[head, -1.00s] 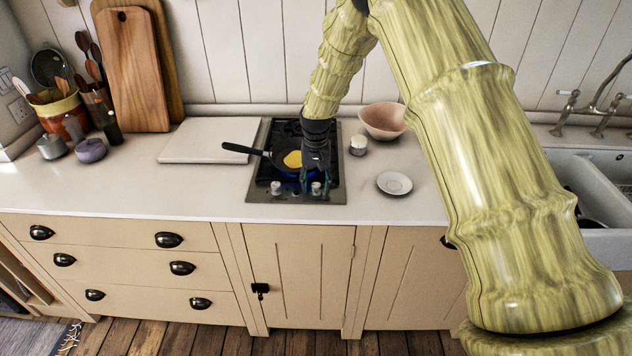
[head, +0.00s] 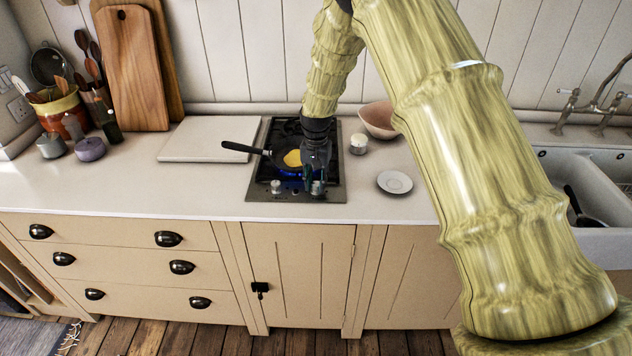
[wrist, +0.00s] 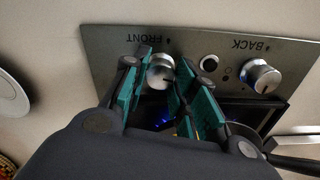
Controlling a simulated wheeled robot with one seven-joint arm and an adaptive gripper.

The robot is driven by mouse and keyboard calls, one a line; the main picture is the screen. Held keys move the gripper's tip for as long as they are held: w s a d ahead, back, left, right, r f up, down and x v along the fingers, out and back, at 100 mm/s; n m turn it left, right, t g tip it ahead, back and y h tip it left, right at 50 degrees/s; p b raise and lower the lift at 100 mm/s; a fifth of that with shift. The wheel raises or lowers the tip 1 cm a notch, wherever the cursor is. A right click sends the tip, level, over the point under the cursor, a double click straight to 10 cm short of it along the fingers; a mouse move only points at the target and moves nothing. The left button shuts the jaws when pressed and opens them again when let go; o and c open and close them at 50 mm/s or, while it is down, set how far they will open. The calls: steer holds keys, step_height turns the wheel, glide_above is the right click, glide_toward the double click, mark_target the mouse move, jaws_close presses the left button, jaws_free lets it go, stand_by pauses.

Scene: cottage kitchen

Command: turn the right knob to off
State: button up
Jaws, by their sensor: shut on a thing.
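The right knob (wrist: 160,73) is a silver dial on the hob's front strip, beside the label FRONT. My gripper (wrist: 163,65) points down over it, with its teal-padded fingers shut on the knob's two sides. In the head view my gripper (head: 314,185) sits at the hob's front right and mostly hides this knob. The left knob (head: 276,187) stands clear of the fingers; it shows beside the label BACK in the wrist view (wrist: 261,76). A blue flame (head: 290,174) burns under the pan. The right knob's pointer cannot be made out.
A black frying pan (head: 276,153) with yellow food stands on the hob (head: 258,190), its handle pointing left, close to my gripper. A small jar (head: 358,144), a saucer (head: 394,182) and a pink bowl (head: 378,120) stand to the right. The counter in front is narrow.

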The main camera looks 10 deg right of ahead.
steer(key=m, duration=0.3)
steer(key=shift+m, duration=0.4)
steer(key=m, duration=0.3)
steer(key=shift+m, duration=0.3)
steer(key=m, duration=0.3)
steer(key=shift+m, duration=0.3)
steer(key=shift+r+m+p, duration=0.1)
steer(key=shift+m+p, duration=0.3)
steer(key=shift+m, duration=1.4)
steer(key=shift+w, duration=0.1)
steer(key=o, duration=1)
